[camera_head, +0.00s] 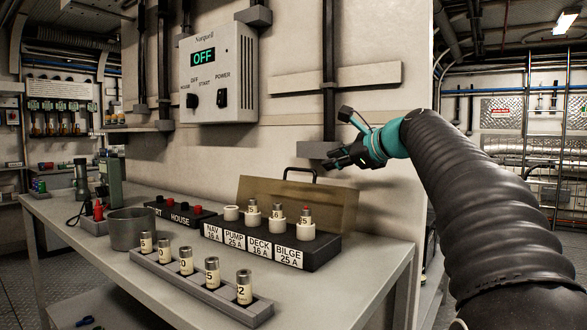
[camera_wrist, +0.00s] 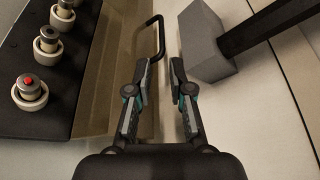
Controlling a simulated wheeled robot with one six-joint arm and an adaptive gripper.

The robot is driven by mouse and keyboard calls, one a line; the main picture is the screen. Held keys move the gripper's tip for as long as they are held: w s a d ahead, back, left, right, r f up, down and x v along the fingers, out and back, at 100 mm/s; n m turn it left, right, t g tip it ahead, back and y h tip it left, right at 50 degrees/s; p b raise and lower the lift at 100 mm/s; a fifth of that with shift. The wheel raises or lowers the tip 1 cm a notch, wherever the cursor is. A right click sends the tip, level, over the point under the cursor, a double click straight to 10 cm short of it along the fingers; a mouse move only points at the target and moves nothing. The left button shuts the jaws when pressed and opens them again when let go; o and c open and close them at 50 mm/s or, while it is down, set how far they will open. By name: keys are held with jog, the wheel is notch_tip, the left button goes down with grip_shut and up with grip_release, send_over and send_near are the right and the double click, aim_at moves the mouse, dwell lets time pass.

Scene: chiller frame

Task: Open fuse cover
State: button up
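The fuse cover (camera_head: 330,199) is a brown see-through panel standing raised along the back of the black fuse block (camera_head: 322,250). Its black handle (camera_head: 300,170) sticks up from the top edge; the handle also shows in the wrist view (camera_wrist: 162,35). My gripper (camera_head: 335,158) is to the right of the handle, above the cover's right end. In the wrist view my gripper (camera_wrist: 161,68) has its fingers apart with nothing between them; the handle is just beyond the tips, nearer the left finger. I cannot tell whether the left finger touches it.
Fuses stand in the block, one red-topped (camera_head: 306,220). A grey rack (camera_head: 205,289) of several fuses and a grey pot (camera_head: 126,230) stand on the table. The charger box (camera_head: 218,75) hangs on the wall. A grey wall bracket (camera_wrist: 207,40) is close right of my gripper.

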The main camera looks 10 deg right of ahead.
aim_at(298, 170)
jog(key=shift+x, duration=0.8)
jog(key=p+x, duration=0.1)
jog(key=x, duration=1.1)
jog(key=shift+w+a, duration=0.1)
jog(key=shift+w, duration=0.15)
grip_shut()
